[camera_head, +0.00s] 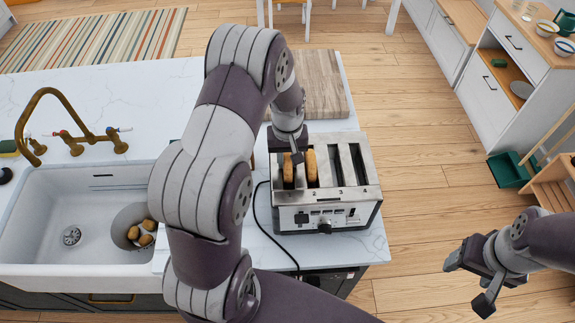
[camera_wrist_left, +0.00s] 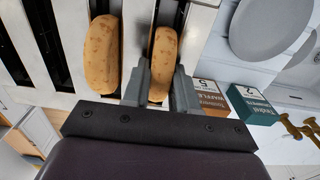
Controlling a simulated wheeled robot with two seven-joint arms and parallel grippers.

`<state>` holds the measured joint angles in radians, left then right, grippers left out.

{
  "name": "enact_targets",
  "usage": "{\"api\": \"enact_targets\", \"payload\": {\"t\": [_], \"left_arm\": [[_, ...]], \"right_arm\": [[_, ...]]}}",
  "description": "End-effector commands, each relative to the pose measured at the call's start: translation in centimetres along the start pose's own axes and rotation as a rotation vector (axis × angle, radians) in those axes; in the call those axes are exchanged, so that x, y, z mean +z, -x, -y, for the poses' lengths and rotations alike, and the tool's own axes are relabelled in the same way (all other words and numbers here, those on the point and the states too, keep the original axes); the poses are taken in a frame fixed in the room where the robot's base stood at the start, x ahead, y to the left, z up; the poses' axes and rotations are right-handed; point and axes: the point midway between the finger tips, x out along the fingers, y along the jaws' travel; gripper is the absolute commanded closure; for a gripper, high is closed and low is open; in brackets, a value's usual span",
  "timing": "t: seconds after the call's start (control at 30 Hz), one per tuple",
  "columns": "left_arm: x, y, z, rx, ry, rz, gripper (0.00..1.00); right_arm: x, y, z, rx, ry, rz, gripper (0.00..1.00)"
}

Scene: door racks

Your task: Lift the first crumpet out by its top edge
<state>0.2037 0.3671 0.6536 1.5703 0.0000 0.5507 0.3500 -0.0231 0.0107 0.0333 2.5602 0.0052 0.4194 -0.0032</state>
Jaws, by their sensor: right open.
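A steel toaster (camera_head: 350,193) with several numbered slots stands on the counter. One brown crumpet (camera_head: 288,172) is in the leftmost slot, partly hidden by my left gripper (camera_head: 293,158). A second crumpet (camera_head: 312,170) is in slot 2. In the left wrist view, my left gripper (camera_wrist_left: 160,78) has one finger on each side of the first crumpet (camera_wrist_left: 162,48); I cannot tell whether they press on it. The second crumpet (camera_wrist_left: 102,55) is beside it, outside the fingers. My right gripper (camera_head: 466,284) is open and empty over the floor at the right.
A white sink (camera_head: 40,215) with a brass tap (camera_head: 70,135) is at the left, with a bowl (camera_head: 128,222) of brown pieces inside. A wooden board (camera_head: 322,85) lies behind the toaster. A waffle box (camera_wrist_left: 212,98) and a teal box (camera_wrist_left: 252,105) are near the toaster.

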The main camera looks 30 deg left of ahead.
Motion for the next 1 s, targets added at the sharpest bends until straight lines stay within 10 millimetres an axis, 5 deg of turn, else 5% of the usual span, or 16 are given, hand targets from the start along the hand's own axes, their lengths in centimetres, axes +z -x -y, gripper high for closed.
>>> {"api": "enact_targets", "payload": {"t": [0.3,0.67,1.0], "left_arm": [[-0.2,0.8,-0.1,0.002,0.0,-0.005,1.0],[-0.1,8.9,0.0,0.002,0.0,-0.004,1.0],[0.0,13.7,0.0,0.0,0.0,0.0,1.0]], "right_arm": [[0.1,-0.7,0.0,0.0,0.0,0.0,0.34],[0.4,-3.7,0.0,0.0,0.0,0.0,0.34],[0.1,-0.6,0.0,0.0,0.0,0.0,0.34]]}}
